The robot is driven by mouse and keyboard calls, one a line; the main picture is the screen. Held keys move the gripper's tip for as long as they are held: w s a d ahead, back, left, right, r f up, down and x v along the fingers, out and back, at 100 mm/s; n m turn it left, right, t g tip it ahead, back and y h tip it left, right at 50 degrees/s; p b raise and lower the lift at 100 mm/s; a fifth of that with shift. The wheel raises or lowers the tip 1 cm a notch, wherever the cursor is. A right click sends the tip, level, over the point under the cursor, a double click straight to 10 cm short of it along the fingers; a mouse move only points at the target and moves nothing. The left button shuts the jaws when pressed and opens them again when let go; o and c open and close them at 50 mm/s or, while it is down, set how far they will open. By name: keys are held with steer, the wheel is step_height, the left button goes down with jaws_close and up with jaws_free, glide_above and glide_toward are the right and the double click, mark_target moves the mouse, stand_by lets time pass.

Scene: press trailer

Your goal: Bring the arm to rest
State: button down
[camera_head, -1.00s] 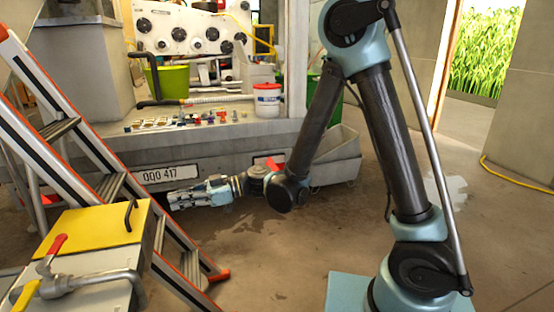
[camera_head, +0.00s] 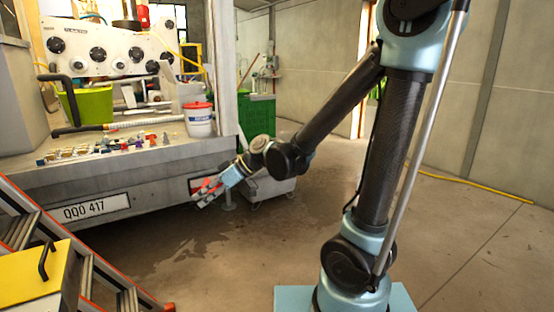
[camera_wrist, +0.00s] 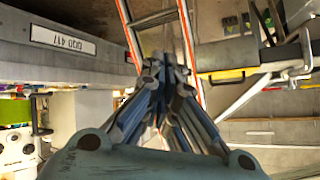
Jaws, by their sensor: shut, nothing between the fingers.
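My gripper (camera_head: 208,193) is at the end of my arm in the head view, beside the trailer's rear edge and above the wet floor. It is apart from the small parts on the trailer bed. In the wrist view my gripper (camera_wrist: 166,62) has its fingers together with nothing between them. My arm is stretched out to the left, bent at the elbow, its dark links sloping down from the upper right.
The trailer (camera_head: 150,181) with its plate fills the left. A ladder (camera_head: 80,262) and a yellow-topped box (camera_head: 28,275) stand at lower left. A white bucket (camera_head: 199,122) and green tub (camera_head: 88,104) stand on the trailer. Open floor lies to the right.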

steer(key=w+d+f+m+t+h, duration=0.15)
steer(key=d+m, duration=0.25)
steer(key=d, duration=0.7)
steer(key=w+d+f+m+t+h, duration=0.1)
steer(key=d+m+t+h, duration=0.15)
steer(key=d, duration=0.75)
steer(key=s+d+f+m+h, duration=0.2)
steer(key=s+d+m+h, duration=0.1)
steer(key=d, duration=0.7)
steer(key=s+d+f+m+h, duration=0.3)
steer(key=s+d+m, duration=0.2)
steer(key=d, duration=0.6)
steer(key=shift+m+h, duration=0.3)
steer(key=shift+m, duration=0.25)
